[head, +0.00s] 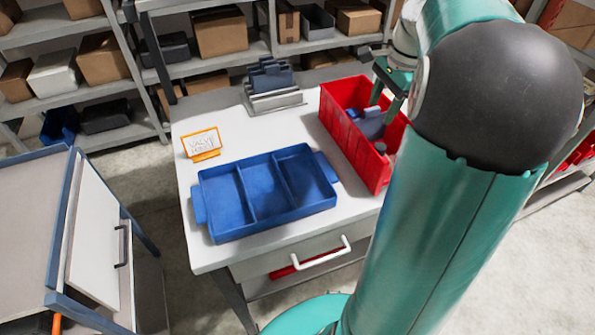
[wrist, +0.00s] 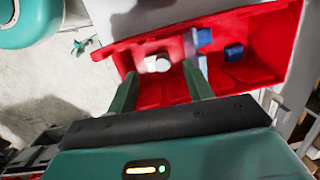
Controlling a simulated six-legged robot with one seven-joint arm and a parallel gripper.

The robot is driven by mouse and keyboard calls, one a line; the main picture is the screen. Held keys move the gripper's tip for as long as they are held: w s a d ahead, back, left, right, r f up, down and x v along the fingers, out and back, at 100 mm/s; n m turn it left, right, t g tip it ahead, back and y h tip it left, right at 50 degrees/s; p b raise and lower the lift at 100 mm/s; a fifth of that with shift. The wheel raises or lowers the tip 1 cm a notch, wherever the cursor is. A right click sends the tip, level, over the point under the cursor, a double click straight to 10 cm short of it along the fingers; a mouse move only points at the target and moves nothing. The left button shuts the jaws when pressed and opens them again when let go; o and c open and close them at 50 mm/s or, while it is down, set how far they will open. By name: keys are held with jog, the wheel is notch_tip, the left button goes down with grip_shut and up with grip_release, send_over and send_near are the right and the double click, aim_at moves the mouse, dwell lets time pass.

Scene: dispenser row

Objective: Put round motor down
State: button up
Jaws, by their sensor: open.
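My gripper (head: 384,103) reaches down into the red bin (head: 349,137) at the right of the white table. In the wrist view my gripper (wrist: 160,70) is open, its two fingers apart inside the bin. A pale round-ended piece (wrist: 158,63), which looks like the round motor, lies in the bin between and just beyond the fingertips. I cannot tell whether a finger touches it. A blue piece (wrist: 234,52) lies further right in the bin. In the head view a blue-grey piece (head: 371,123) shows in the bin, and my arm hides the bin's right side.
An empty blue tray (head: 220,197) with three compartments lies left of the bin. An orange-framed sign (head: 201,143) and a grey rack (head: 272,88) stand behind it. A cabinet (head: 95,240) is at left; shelves with boxes line the back. Some tabletop around the tray is clear.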

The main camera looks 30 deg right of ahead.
jog(key=s+a+n+t, duration=0.2)
jog(key=s+a+n, duration=0.3)
jog(key=a+n, duration=0.4)
jog(key=s+a+n+t+h, duration=0.1)
jog(key=s+a+n, duration=0.5)
jog(key=a, duration=1.5)
jog(key=n+t, duration=0.1)
jog(key=n, duration=0.3)
jog(key=shift+s+r+t+h, duration=0.15)
jog(key=shift+r+t+h, duration=0.15)
jog(key=shift+r, duration=0.05)
